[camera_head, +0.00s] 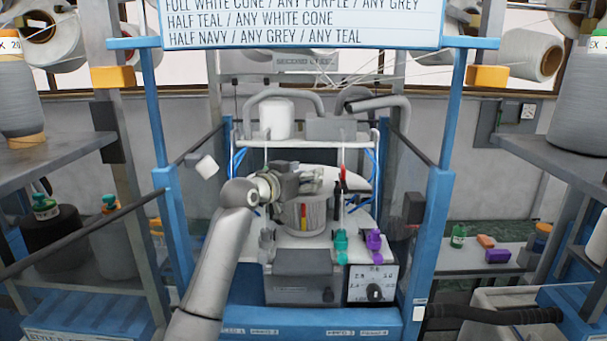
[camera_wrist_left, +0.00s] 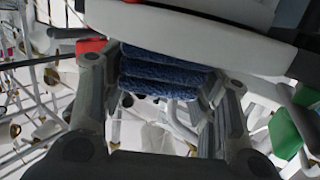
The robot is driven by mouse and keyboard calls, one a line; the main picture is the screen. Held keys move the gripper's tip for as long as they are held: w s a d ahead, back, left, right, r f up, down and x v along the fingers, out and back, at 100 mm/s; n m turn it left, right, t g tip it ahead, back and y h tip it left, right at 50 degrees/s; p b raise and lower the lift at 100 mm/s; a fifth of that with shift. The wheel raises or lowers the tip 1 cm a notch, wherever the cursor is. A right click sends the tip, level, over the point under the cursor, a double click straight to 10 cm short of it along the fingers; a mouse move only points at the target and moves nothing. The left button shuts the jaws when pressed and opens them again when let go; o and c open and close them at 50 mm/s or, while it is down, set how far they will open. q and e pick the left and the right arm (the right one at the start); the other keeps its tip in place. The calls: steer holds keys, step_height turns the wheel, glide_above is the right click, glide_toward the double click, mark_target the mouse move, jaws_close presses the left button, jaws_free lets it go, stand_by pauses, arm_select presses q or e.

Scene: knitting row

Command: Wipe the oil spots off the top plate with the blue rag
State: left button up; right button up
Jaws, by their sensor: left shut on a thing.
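My left gripper (camera_head: 312,181) reaches in from the left over the knitting machine, at the pale round top plate (camera_head: 345,181). In the left wrist view my left gripper (camera_wrist_left: 163,100) is shut on the blue rag (camera_wrist_left: 160,75), which shows as thick folded rolls between the fingers. The rag is close to a pale curved surface (camera_wrist_left: 190,35); I cannot tell whether they touch. In the head view the rag is hidden by the gripper. I can make out no oil spots; the arm and gripper cover part of the plate. My right gripper is not in view.
Blue posts (camera_head: 437,220) flank the machine. A white cone (camera_head: 277,118) stands above the plate. Teal (camera_head: 341,243) and purple (camera_head: 374,241) parts and a dial box (camera_head: 373,284) are at the front right.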

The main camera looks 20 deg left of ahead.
mark_target(300, 171)
arm_select(q)
steer(key=shift+w+a+f, duration=0.1)
steer(key=shift+w+a, duration=0.2)
steer(key=shift+w, duration=0.7)
steer(key=shift+w+a+f, duration=0.1)
steer(key=shift+w+a, duration=0.15)
steer(key=shift+w, duration=0.75)
steer(key=shift+r, duration=0.1)
step_height(300, 171, up, 2)
steer(key=shift+r, duration=2.05)
steer(key=shift+r, duration=0.1)
step_height(300, 171, up, 3)
steer(key=shift+f, duration=0.1)
steer(key=shift+f, duration=0.1)
